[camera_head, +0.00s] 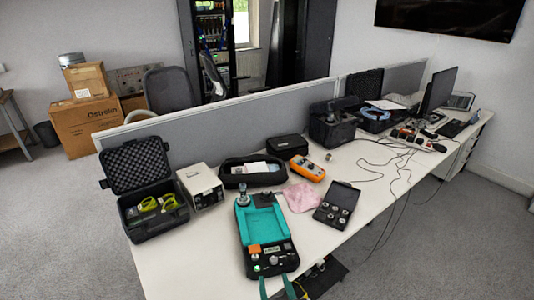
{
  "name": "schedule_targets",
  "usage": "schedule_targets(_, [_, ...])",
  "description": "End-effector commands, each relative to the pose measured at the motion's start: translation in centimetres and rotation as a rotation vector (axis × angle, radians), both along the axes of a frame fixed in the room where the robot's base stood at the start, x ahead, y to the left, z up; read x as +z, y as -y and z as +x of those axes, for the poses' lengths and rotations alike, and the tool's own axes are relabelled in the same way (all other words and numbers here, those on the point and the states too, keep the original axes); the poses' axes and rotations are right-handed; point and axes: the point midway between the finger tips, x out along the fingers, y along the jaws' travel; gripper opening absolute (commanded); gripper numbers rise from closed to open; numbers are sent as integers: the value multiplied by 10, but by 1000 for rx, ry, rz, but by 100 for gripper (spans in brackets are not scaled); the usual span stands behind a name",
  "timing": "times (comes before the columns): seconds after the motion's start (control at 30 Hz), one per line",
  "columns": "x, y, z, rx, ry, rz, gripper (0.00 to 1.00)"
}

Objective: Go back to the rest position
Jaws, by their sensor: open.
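An open black case (152,215) with yellow-green items stands at the left, beside a light box (200,186). A pouch, an orange meter (307,168), a pink cloth (301,198) and an open black box (336,206) lie nearby. Cables cross the right part of the table.

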Motion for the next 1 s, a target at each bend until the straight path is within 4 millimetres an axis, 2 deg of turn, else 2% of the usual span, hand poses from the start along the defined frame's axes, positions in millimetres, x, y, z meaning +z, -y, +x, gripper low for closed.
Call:
schedule_targets(0.27, [-26,-2,-31,-46,0,12,44])
schedule_targets(0.37, [-37,-2,-48,-68,3,17,44])
schedule_targets(0.5, [-56,-2,-84,-108,9,20,44])
schedule_targets(0.7, [-72,-3,-141,-156,29,17,44])
schedule_targets(1.0, [-72,-7,-228,-190,69,5,44])
